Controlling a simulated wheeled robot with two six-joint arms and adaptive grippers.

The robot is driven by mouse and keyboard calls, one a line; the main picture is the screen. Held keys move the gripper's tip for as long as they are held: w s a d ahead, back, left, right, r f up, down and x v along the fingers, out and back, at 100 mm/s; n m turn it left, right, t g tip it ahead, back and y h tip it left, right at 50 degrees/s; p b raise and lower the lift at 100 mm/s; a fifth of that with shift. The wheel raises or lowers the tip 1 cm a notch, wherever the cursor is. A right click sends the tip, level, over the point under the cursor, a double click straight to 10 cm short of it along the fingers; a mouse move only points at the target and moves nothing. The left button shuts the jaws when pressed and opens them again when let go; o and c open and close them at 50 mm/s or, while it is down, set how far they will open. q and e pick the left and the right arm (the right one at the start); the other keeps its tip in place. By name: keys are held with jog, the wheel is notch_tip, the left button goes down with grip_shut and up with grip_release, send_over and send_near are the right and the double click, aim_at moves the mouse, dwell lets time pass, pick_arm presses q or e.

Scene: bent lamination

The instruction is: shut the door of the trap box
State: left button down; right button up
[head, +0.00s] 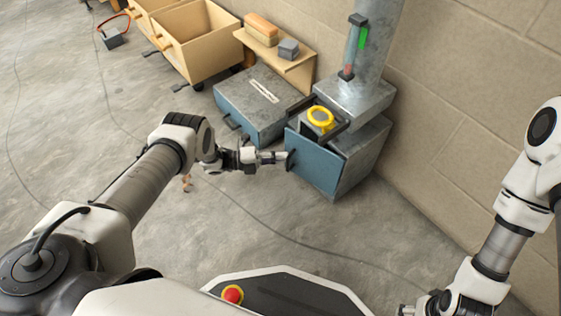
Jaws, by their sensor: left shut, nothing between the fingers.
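The trap box (366,158) is a grey metal box standing on the floor at the foot of a wide round duct, against the wall. Its blue-grey door (318,166) is on the side facing me and looks nearly flush with the box; I cannot tell whether a small gap is left. A dark handle sits at the door's left edge. My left gripper (284,157) is shut and empty, its tips at or very near that handle; contact is unclear. My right gripper (408,310) is cut off at the bottom edge, far from the box, and its fingers hardly show.
A yellow ring (321,119) sits in a dark bracket above the box. A low blue-grey case (255,108) stands left of it. Behind are a wooden shelf (296,70) with small blocks and an open wooden bin (195,48).

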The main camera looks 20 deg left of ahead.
pick_arm(q)
jog(key=shift+w+d+b, duration=0.25)
jog(key=shift+w+b, duration=0.15)
jog(key=shift+w, duration=0.75)
pick_arm(e)
jog(key=shift+w+f, duration=0.45)
jog(key=shift+f, duration=0.1)
